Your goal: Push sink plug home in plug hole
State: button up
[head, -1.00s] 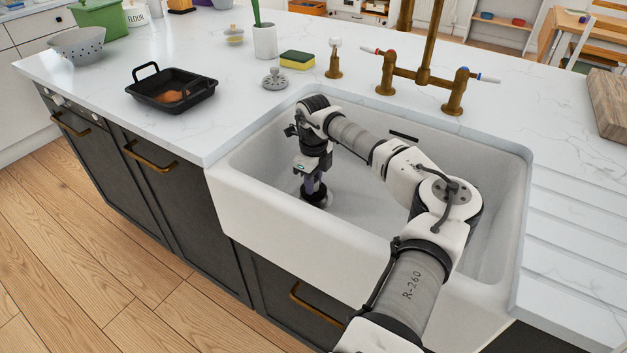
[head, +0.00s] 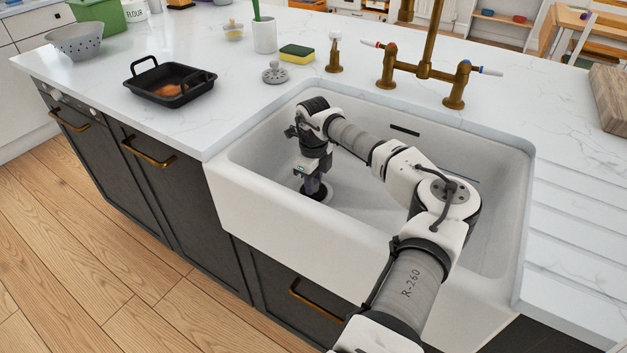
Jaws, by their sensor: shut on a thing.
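The white sink (head: 250,205) is set into the counter, and my arm reaches down into its left part. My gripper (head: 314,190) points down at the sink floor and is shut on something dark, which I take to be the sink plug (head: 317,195). The plug is small and partly covered by the fingers. It is at the plug hole, whose dark round shape with a pale rim shows around the fingertips. I cannot tell how deep the plug sits in the hole.
The brass tap (head: 425,72) stands behind the sink. A grey strainer (head: 275,72), a sponge (head: 297,53) and a black roasting pan (head: 170,85) are on the counter. The sink's walls enclose my forearm; its right part is empty.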

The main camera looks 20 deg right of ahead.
jog(key=shift+f, duration=0.25)
jog(key=o, duration=1.1)
jog(key=shift+c, duration=0.2)
notch_tip(320, 180, up, 14)
jog(key=b, duration=0.1)
